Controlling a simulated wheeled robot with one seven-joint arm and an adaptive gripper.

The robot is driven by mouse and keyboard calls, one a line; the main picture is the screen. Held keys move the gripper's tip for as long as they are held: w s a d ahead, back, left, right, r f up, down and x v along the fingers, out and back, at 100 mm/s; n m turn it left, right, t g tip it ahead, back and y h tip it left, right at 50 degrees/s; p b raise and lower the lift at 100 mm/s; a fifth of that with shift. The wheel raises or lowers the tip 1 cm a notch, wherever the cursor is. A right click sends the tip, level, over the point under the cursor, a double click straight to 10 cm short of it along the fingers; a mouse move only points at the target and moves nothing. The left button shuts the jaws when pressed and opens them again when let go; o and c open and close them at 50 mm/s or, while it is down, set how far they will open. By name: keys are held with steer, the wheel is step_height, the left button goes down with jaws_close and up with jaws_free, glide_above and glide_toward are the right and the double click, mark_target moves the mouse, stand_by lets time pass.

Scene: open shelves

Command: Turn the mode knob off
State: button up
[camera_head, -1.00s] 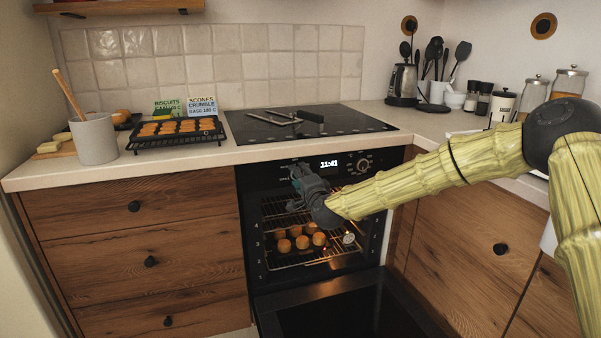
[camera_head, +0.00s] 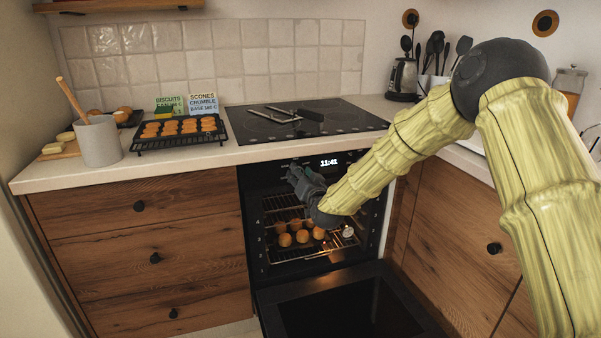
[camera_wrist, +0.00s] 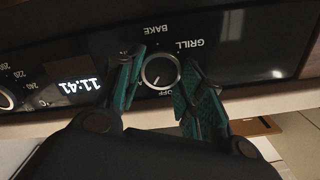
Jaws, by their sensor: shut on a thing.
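The mode knob (camera_wrist: 160,71) is a round dark knob with a pale rim on the black oven panel in the wrist view. The labels BAKE, GRILL and OFF surround it, upside down, with OFF at the lower edge. A short white mark shows on the knob near its lower left side; its exact setting is hard to read. My gripper (camera_wrist: 163,66) has one teal finger on each side of the knob and is shut on it. In the head view my gripper (camera_head: 304,182) is at the oven's front panel and hides the knob.
The oven door (camera_head: 345,308) hangs open below my arm, with several round buns (camera_head: 302,237) on the lit rack inside. The clock (camera_head: 329,162) reads 11:41. A second dial (camera_wrist: 6,99) sits beyond the clock. The counter (camera_head: 190,166) is above.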

steer(key=shift+n+p, duration=0.6)
steer(key=shift+n, duration=3.1)
steer(key=shift+f, duration=0.1)
steer(key=o, duration=1)
steer(key=shift+v, duration=6.05)
